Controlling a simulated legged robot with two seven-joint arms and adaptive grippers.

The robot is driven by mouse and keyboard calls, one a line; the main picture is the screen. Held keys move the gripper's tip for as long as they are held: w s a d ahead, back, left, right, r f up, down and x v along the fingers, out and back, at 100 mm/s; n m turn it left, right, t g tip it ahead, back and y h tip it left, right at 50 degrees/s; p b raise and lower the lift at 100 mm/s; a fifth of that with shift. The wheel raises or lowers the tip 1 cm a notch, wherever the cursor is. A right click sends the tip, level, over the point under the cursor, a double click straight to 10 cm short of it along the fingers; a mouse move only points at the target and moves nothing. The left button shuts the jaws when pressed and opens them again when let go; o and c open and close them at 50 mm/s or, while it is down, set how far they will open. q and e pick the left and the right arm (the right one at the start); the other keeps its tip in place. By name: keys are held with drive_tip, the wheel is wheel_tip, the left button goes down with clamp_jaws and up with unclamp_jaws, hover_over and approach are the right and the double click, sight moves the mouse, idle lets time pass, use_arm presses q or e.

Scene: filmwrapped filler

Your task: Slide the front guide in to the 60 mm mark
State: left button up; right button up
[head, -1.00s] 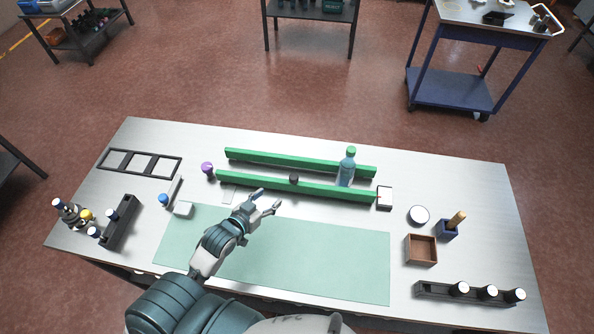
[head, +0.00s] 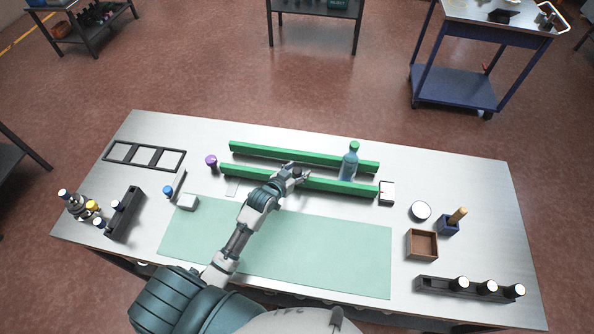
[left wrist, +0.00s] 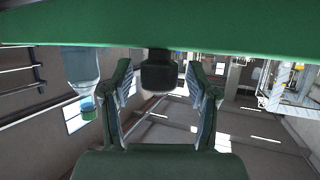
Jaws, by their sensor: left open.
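The front guide (head: 340,187) is a long green rail lying across the table. The rear green guide (head: 250,151) runs roughly parallel behind it. A dark knob (left wrist: 158,72) is on the front guide near its middle. My left gripper (head: 298,172) is at the knob. In the left wrist view its two fingers (left wrist: 160,88) are open, one on each side of the knob, with gaps visible. A blue bottle with a green cap (head: 349,163) stands between the guides toward the right. I cannot read any 60 mm mark. My right gripper is out of view.
A green mat (head: 330,255) lies in front. A wooden box (head: 422,245) and black rack (head: 470,289) stand at right.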

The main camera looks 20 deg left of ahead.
use_arm(q)
clamp_jaws()
drive_tip(key=shift+w+a+r+p, duration=0.2)
drive_tip(key=shift+w+p, duration=0.2)
drive_tip(key=shift+w, duration=0.3)
drive_tip(key=shift+w+f, duration=0.2)
drive_tip(key=shift+w, duration=0.15)
unclamp_jaws()
drive_tip(key=shift+a, duration=0.1)
drive_tip(key=v, duration=1.2)
drive_tip(key=shift+s+f, duration=0.1)
drive_tip(key=shift+f, duration=0.05)
